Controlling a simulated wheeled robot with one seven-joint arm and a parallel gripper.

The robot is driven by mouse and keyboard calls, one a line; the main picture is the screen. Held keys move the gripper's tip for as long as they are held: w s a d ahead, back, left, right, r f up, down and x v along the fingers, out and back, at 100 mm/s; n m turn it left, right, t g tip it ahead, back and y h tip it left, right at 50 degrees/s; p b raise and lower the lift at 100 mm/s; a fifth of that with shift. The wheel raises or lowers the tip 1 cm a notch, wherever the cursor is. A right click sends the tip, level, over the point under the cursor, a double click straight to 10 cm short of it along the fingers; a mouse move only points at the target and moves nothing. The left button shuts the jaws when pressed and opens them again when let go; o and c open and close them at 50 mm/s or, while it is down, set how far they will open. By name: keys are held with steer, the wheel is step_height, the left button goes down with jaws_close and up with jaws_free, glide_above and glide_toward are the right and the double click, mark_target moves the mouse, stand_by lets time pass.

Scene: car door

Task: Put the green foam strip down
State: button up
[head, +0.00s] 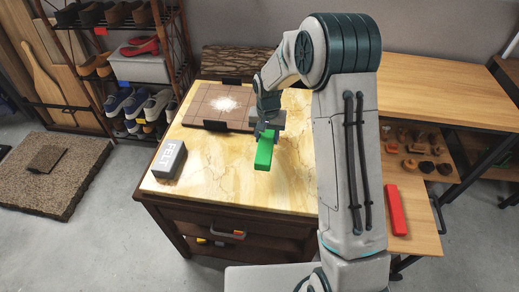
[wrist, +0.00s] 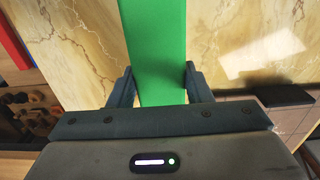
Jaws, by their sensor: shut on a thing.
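The green foam strip (head: 264,152) is a long green block over the marble top of the cabinet in the head view. My gripper (head: 266,133) comes down from above and is shut on it. In the wrist view the strip (wrist: 158,45) runs up from between the two fingers of my gripper (wrist: 160,84), one on each side. I cannot tell whether the strip touches the marble surface or hangs just above it.
A grey box marked FELT (head: 170,160) stands on the marble top (head: 220,180) at left. A brown tiled board (head: 205,105) with a white patch lies behind. A red strip (head: 396,210) and several small brown pieces (head: 425,150) lie on the wooden shelf at right. Marble around the strip is clear.

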mark_target(260, 140)
steer(key=shift+s+a+f, duration=0.45)
steer(key=shift+a, duration=0.15)
steer(key=shift+s+a+f, duration=0.4)
steer(key=shift+a, duration=0.2)
steer(key=shift+f+p, duration=0.3)
steer(key=shift+f, duration=1.7)
steer(key=shift+f, duration=0.1)
steer(key=o, duration=1)
